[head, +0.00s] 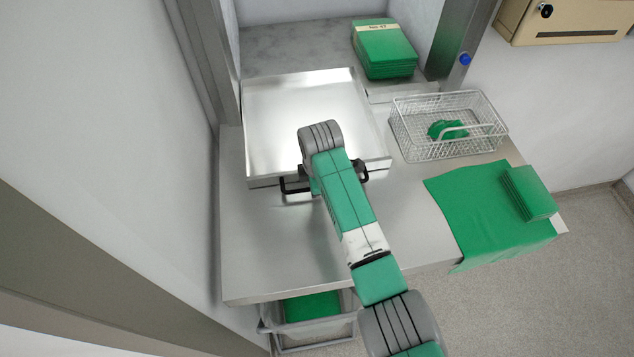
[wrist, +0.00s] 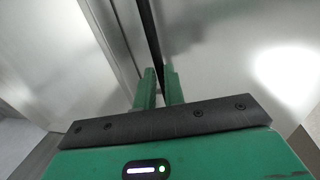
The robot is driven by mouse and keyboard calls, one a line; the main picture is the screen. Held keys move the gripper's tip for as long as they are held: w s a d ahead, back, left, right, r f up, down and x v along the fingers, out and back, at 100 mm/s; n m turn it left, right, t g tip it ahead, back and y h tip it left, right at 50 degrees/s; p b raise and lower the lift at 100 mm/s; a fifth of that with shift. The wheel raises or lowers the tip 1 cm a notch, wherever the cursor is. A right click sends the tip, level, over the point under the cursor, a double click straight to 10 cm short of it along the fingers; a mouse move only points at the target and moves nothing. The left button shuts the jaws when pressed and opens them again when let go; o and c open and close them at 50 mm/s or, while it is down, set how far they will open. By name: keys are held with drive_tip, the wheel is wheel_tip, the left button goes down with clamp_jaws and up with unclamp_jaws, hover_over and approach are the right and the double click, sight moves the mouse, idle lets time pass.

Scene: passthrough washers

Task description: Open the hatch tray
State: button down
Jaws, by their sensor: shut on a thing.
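The hatch tray (head: 300,110) is a shallow shiny metal tray. In the head view it lies at the hatch opening, its front part over the metal counter. A dark handle (head: 293,186) runs along its front edge. My gripper (wrist: 159,72) is shut on the handle, which shows as a dark bar (wrist: 150,35) between the two green fingers in the wrist view. In the head view my wrist hides the middle of the handle and the fingers. The tray looks empty where I can see it.
A stack of green packs (head: 384,50) stands in the hatch behind the tray. A wire basket (head: 449,124) with a green item is to the right. A green cloth (head: 480,215) with a folded green stack (head: 528,192) lies at the counter's right. The counter's front left (head: 270,250) is clear.

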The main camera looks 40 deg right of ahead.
drive_tip(key=c, duration=1.5)
unclamp_jaws()
wheel_tip(320, 180, up, 8)
drive_tip(key=s, duration=0.1)
drive_tip(key=shift+a+f+b, duration=0.15)
drive_tip(key=shift+a+b, duration=0.15)
drive_tip(key=shift+a, duration=0.05)
